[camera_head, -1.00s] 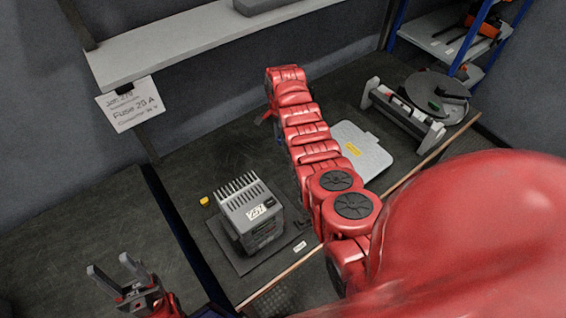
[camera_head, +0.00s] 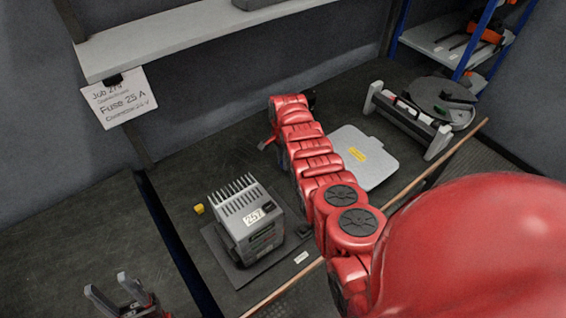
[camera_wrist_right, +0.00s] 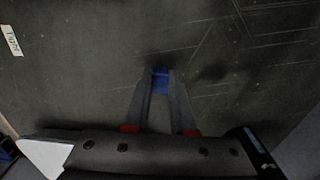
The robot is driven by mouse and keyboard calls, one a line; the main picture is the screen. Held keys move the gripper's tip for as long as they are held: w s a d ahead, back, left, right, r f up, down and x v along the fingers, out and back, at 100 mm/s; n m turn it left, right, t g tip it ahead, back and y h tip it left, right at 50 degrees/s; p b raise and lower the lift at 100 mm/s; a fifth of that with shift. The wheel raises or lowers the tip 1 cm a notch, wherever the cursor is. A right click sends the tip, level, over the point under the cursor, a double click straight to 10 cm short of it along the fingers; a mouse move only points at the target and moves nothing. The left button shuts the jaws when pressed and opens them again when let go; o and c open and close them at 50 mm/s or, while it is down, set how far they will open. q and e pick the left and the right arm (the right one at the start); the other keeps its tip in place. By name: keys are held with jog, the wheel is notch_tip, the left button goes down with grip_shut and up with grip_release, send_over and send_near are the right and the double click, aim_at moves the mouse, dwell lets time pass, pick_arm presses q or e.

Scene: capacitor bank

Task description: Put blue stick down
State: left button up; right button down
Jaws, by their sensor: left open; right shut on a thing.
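The blue stick (camera_wrist_right: 160,84) shows in the right wrist view as a small blue piece between my right gripper's fingertips (camera_wrist_right: 161,75). My right gripper is shut on it, over a dark, scratched surface. Whether the stick touches that surface, I cannot tell. In the head view my red right arm hides the stick and most of that gripper. My left gripper (camera_head: 106,284) is open and empty at the lower left of the head view, over the dark table.
A light grey flat case (camera_head: 378,165) lies right of my right arm. A round-disc machine (camera_head: 440,98) stands at the right. A shelf (camera_head: 190,40) overhangs the back.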

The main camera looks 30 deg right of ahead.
jog(key=shift+f+b, duration=0.6)
jog(key=shift+f, duration=0.05)
jog(key=c, duration=0.8)
grip_release()
jog(key=shift+o, duration=0.2)
jog(key=shift+r, duration=0.1)
notch_tip(320, 180, up, 13)
jog(key=p, duration=0.9)
jog(key=shift+p, duration=0.4)
